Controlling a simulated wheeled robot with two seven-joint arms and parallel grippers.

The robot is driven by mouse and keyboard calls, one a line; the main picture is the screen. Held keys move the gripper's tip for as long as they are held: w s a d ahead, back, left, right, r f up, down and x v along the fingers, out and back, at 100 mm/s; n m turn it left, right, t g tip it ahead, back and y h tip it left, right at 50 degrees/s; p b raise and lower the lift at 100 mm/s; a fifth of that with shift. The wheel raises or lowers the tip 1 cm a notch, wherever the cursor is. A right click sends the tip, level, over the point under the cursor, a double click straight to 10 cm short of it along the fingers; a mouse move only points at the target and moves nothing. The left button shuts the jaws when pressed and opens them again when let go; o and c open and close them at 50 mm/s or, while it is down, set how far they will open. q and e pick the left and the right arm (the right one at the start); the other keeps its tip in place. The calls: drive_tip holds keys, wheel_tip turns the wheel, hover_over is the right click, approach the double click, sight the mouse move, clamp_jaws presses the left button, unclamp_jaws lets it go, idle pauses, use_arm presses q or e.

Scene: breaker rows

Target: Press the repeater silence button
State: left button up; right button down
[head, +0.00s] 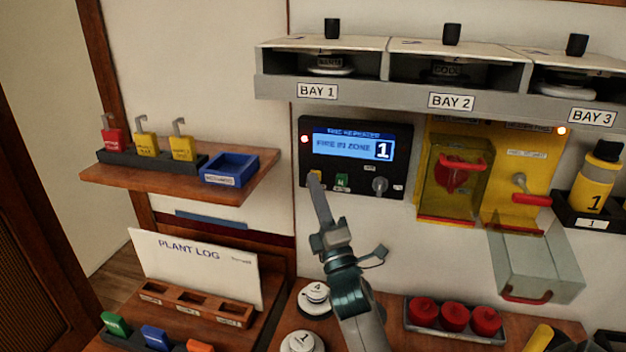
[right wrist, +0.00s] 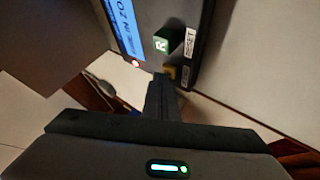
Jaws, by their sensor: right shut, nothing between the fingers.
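The fire repeater (head: 401,135) is a black panel on the wall with a lit blue screen reading "FIRE IN ZONE 1". Below the screen are a yellow button (head: 313,178), a green button (head: 342,181) and a key switch (head: 380,186). My right gripper (head: 316,182) is shut and empty, its fingertips at the yellow button. In the right wrist view the fingertips (right wrist: 160,80) partly cover the yellow button (right wrist: 171,71); the green button (right wrist: 161,42), marked R, is beside it. I cannot tell whether the tips touch the yellow button. My left gripper is out of view.
A red lamp (head: 304,139) glows at the repeater's left edge. Right of it is a yellow panel (head: 525,140) with a clear cover (head: 452,178) and a red-handled lever (head: 531,199). A shelf of bays (head: 350,92) juts out above. A wooden shelf (head: 110,180) holds padlocks at left.

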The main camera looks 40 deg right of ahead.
drive_tip(key=shift+s+a, duration=0.1)
idle(0.3)
drive_tip(key=shift+s+a, duration=0.2)
drive_tip(key=shift+a, duration=0.1)
drive_tip(key=shift+s+a+p, duration=0.45)
drive_tip(key=shift+s+a, duration=1.5)
drive_tip(key=shift+a, duration=0.25)
drive_tip(key=shift+f, duration=0.1)
